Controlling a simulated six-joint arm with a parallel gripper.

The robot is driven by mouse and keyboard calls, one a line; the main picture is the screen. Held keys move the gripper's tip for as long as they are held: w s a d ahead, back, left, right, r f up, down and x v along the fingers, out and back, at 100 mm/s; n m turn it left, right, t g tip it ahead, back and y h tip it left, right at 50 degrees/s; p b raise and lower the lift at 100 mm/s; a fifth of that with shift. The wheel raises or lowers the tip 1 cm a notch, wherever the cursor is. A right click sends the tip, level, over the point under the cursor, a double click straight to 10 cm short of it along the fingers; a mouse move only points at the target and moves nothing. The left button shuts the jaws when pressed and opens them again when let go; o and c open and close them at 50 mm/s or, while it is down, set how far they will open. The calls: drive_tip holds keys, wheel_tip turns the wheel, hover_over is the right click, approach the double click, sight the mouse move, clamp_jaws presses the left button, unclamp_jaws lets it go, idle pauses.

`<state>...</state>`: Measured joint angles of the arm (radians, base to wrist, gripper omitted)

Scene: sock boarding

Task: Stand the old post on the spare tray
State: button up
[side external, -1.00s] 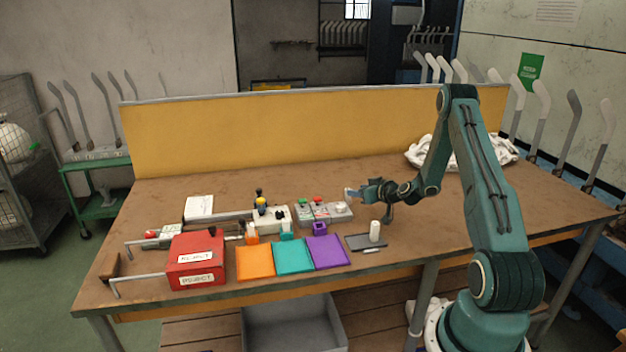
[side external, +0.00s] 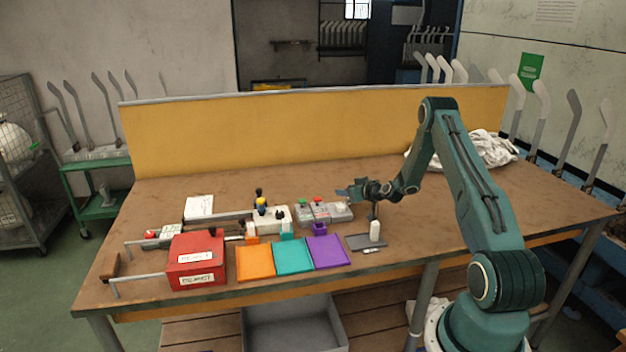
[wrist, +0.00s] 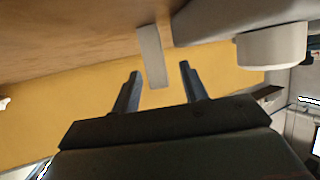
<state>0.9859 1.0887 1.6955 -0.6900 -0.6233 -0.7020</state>
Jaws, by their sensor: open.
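A short white cylindrical post (side external: 375,231) stands upright on a small dark grey tray (side external: 355,242) at the front right of the work area. I take these to be the old post and the spare tray; no label shows. My gripper (side external: 345,192) is open and level, above and to the left of the post, near the grey control box (side external: 325,213). It is apart from the post. In the wrist view my fingers (wrist: 158,88) are spread, with a pale strip (wrist: 152,55) visible beyond them. A white cylinder (wrist: 270,46) shows at right; I cannot tell which thing it is.
Orange (side external: 255,261), teal (side external: 293,256) and purple (side external: 328,251) trays lie left of the grey tray. A red box (side external: 197,262) stands further left. A small white piece (side external: 372,250) lies at the grey tray's front.

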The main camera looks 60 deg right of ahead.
drive_tip(key=shift+w+d+f, duration=0.1)
drive_tip(key=shift+w+f, duration=0.05)
idle(0.4)
clamp_jaws()
drive_tip(key=shift+r, duration=0.2)
wheel_tip(320, 180, up, 20)
drive_tip(key=shift+f, duration=0.15)
idle(0.7)
idle(0.5)
